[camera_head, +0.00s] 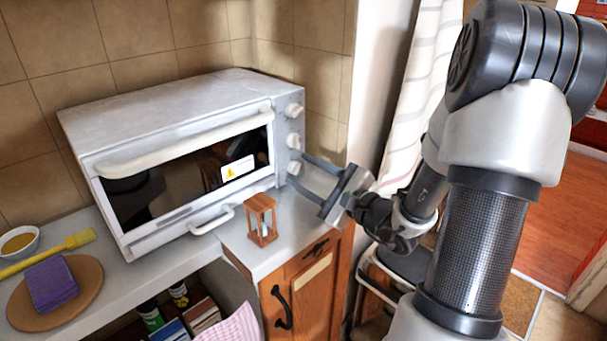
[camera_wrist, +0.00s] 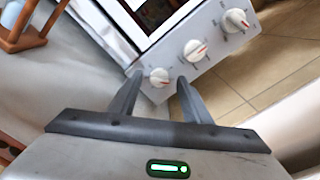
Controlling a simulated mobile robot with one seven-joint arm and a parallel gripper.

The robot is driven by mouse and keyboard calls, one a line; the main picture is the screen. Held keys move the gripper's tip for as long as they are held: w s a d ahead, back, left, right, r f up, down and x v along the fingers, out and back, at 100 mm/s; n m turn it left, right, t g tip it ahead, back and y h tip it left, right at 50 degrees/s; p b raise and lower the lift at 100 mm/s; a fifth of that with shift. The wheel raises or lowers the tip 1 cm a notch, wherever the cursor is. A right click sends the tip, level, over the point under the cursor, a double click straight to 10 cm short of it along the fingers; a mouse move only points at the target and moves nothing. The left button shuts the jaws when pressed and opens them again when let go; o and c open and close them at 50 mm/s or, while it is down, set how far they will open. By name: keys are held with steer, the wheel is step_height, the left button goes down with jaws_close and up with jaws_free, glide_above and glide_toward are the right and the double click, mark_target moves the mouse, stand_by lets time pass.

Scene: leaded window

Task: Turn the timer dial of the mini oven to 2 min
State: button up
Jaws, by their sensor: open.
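The white mini oven (camera_head: 180,98) stands on the counter with its door shut. Its right panel has three round knobs in a column: top (camera_head: 294,110), middle (camera_head: 293,140) and bottom (camera_head: 294,167). In the wrist view they run from the top knob (camera_wrist: 236,20) through the middle knob (camera_wrist: 195,50) to the bottom knob (camera_wrist: 160,77), each with a red mark. The markings are too small to tell which is the timer dial. My gripper (camera_head: 298,169) is open, its fingertips on either side of the bottom knob; in the wrist view (camera_wrist: 158,79) that knob shows between them. I cannot tell whether they touch it.
The oven door handle (camera_head: 185,146) sticks out. A round board (camera_head: 85,300) with a purple block lies at the left. A striped curtain (camera_head: 415,90) hangs behind my arm.

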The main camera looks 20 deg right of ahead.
steer(key=shift+w+a, duration=0.1)
steer(key=shift+w, duration=0.2)
steer(key=c, duration=1)
steer(key=shift+r+m+p, duration=0.1)
steer(key=shift+m+p, duration=0.35)
steer(key=shift+m, duration=0.05)
steer(key=shift+c, duration=0.2)
steer(key=o, duration=1)
steer(key=shift+o, duration=0.2)
steer(key=p+v, duration=0.1)
steer(key=v, duration=1.6)
steer(key=shift+s, duration=0.25)
